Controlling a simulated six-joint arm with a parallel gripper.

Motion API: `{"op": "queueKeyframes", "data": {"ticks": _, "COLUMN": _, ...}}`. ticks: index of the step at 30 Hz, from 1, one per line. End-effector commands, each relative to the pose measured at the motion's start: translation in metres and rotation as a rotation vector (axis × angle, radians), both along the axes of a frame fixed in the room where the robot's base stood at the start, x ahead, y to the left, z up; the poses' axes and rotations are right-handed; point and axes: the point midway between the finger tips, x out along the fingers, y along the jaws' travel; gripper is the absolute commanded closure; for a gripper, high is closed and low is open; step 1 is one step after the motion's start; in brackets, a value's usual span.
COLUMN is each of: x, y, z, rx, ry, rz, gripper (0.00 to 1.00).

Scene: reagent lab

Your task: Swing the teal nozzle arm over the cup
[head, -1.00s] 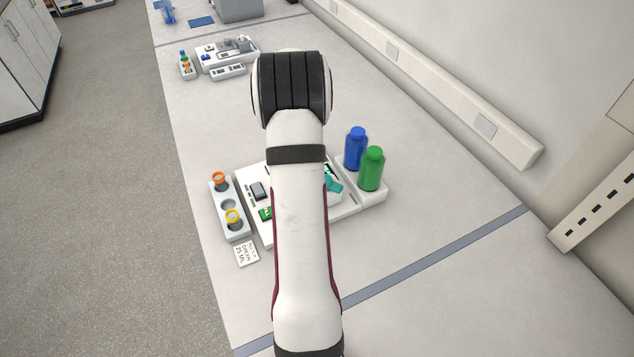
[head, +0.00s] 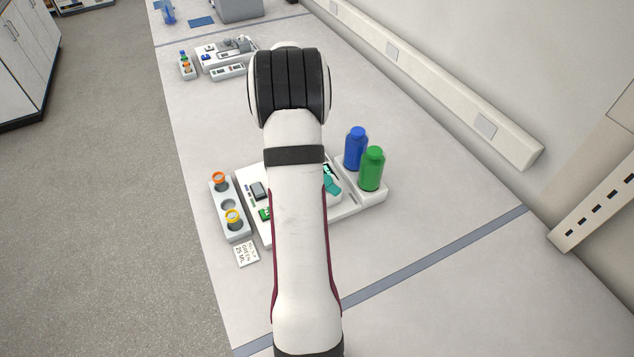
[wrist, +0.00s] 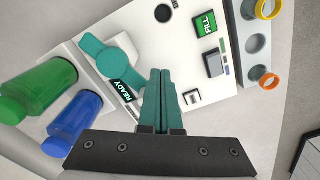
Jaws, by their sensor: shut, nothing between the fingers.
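A dark round spot (wrist: 163,13) is on the dispenser farther up. My gripper (wrist: 160,73) is shut and empty, its teal fingers over the dispenser, right of the nozzle arm and "READY" display (wrist: 124,90). In the head view my arm hides the gripper.
A green bottle (head: 371,169) and a blue bottle (head: 355,148) stand on the dispenser's right side. A grey rack (head: 238,228) with orange-ringed and yellow-ringed vessels stands left. A green FILL button (wrist: 206,24) and a label card (head: 246,255) show. The bench front is clear.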

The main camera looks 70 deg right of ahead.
Motion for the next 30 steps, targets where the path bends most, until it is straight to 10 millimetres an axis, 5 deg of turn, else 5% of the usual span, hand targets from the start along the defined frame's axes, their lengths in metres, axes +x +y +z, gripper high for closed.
{"op": "queueKeyframes", "data": {"ticks": 13, "x": 0.000, "y": 0.000, "z": 0.048, "rx": -0.002, "ry": -0.001, "rz": 0.001, "gripper": 1.00}}
{"op": "queueKeyframes", "data": {"ticks": 27, "x": 0.000, "y": 0.000, "z": 0.052, "rx": -0.001, "ry": 0.000, "rz": 0.002, "gripper": 1.00}}
{"op": "queueKeyframes", "data": {"ticks": 30, "x": 0.014, "y": 0.018, "z": 0.062, "rx": 0.001, "ry": -0.005, "rz": 0.035, "gripper": 1.00}}
